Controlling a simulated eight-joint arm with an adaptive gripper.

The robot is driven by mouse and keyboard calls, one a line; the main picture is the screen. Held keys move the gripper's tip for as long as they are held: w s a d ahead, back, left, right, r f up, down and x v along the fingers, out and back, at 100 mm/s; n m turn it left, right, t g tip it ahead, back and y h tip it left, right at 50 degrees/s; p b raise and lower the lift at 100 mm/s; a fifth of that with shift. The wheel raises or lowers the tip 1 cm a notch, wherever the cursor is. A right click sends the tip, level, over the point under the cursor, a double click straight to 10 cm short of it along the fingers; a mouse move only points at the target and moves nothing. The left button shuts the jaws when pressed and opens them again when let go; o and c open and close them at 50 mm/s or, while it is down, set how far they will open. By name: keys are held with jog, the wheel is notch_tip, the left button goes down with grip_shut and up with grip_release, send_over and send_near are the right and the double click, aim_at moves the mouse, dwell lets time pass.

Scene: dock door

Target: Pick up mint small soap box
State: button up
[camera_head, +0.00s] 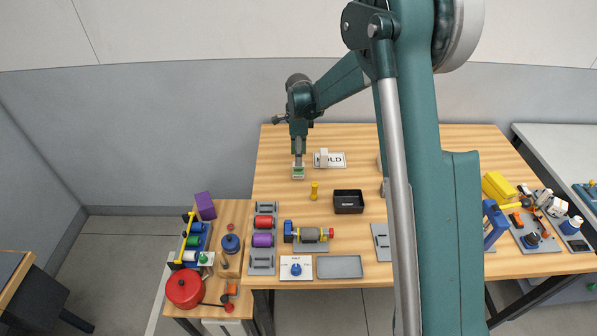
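A small pale box with a green band (298,175), which looks like the mint soap box, is at the back left of the wooden table. My gripper (298,163) points straight down over it, its tip at the top of the box. The fingers are too small in the picture to tell whether they are open or closed around the box, or whether they touch it.
A yellow peg (314,191) and a black tray (348,203) stand nearer the front. A side table (236,299) holds a red pot (184,288).

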aim_at(298, 171)
jog(key=shift+f, duration=1.1)
jog(key=shift+f, duration=2.6)
jog(key=c, duration=1)
